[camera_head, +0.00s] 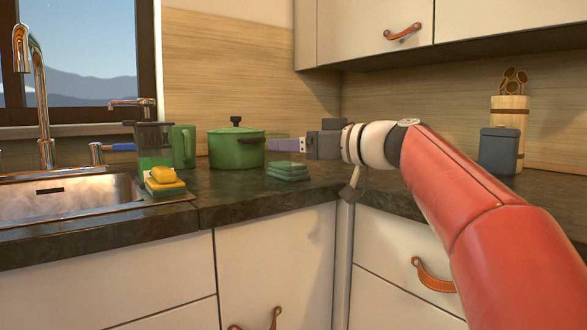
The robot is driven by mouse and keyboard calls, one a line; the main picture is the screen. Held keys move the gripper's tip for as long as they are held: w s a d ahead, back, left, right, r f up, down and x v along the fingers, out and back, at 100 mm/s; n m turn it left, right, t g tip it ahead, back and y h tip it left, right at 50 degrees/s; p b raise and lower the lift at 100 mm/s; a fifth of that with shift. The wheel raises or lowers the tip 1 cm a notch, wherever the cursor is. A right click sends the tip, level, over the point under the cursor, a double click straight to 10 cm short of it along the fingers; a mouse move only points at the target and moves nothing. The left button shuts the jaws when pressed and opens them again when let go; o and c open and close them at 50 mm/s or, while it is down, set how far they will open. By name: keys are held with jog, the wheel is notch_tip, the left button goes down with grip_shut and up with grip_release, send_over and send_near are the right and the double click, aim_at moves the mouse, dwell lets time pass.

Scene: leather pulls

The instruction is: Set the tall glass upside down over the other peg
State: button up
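My gripper (276,144) is at the end of my arm, at the right of the green pot and above the stacked green cloths. Its fingers point left and are seen side-on, so I cannot tell whether they are open or shut. A faint greenish, see-through shape shows at the fingertips; I cannot tell whether it is the tall glass or whether it is held. A dark-topped green container (154,145) and a green mug-like vessel (184,147) stand beside the sink. I cannot make out any peg clearly.
The green lidded pot (235,150) stands close left of my gripper. Green cloths (288,172) lie below it. A yellow sponge (164,174) lies near the sink (62,203). A blue-grey canister (498,151) and a utensil holder (510,115) stand right. The front counter is clear.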

aim_at(270, 133)
jog(key=shift+w+r+n+y, duration=0.3)
jog(key=shift+w+r, duration=0.25)
jog(key=x, duration=0.2)
jog(key=p+x, duration=0.1)
jog(key=x, duration=0.2)
jog(key=p+x, duration=0.1)
jog(key=x, duration=0.1)
jog(key=shift+w+a+r, duration=0.1)
jog(key=shift+r, duration=0.25)
jog(key=c, duration=1.6)
notch_tip(270, 133, up, 18)
jog(key=p, duration=1)
jog(key=shift+c, duration=0.2)
